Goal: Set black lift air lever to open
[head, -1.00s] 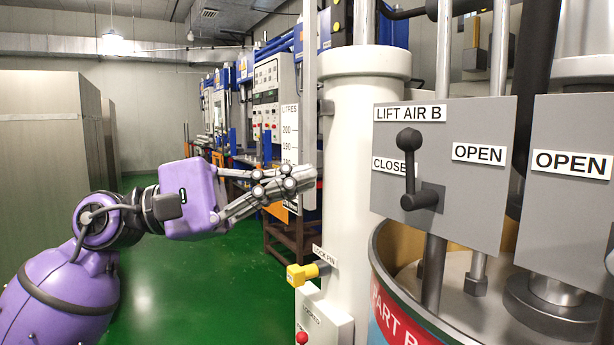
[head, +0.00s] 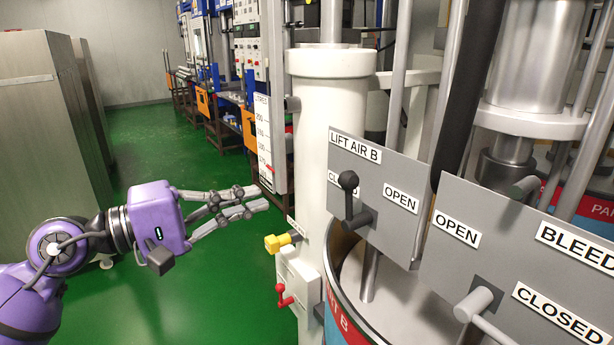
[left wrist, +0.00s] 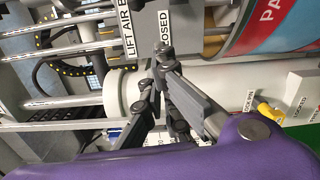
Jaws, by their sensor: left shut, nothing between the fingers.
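The black lift air lever (head: 351,201) stands upright on the grey LIFT AIR B panel (head: 395,172), its knob in front of the CLOSED label. The OPEN label (head: 400,198) is to its right. In the left wrist view the gripper fingers (left wrist: 155,75) point up toward the LIFT AIR B and CLOSED labels; I cannot make out the lever there. My right gripper is not in view.
A yellow lock pin (head: 278,242) and a red lever (head: 284,297) sit low on the white column (head: 330,110). A second grey panel (head: 530,260) with OPEN, BLEED and CLOSED labels is at right. The drum (head: 345,320) is below. Green floor is clear at left.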

